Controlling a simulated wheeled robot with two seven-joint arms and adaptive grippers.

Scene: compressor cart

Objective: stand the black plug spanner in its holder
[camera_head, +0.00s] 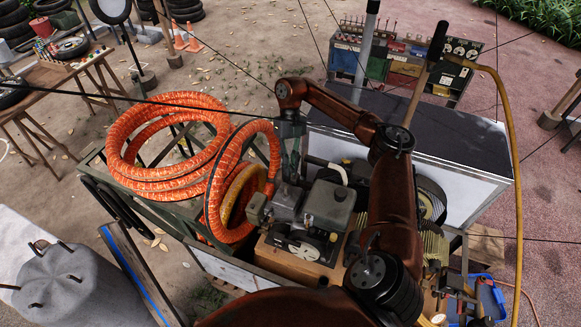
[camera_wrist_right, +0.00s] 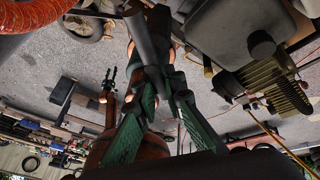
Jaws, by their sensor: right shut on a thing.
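My right gripper (camera_head: 291,140) hangs over the compressor cart, beside the orange hose coils and above the engine. In the right wrist view its green fingers (camera_wrist_right: 162,88) are closed on a dark tube-like piece, which I take as the black plug spanner (camera_wrist_right: 143,40). The piece sticks out past the fingertips. In the head view the spanner is too small and too hidden by the gripper and engine to make out clearly. I cannot pick out its holder with certainty in either view.
Orange hose coils (camera_head: 165,178) lie left of the gripper on the cart. The grey engine (camera_head: 328,205) is close below it. A white-sided box with a dark lid (camera_head: 455,145) stands behind. A blue crate (camera_head: 490,300) is at the lower right.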

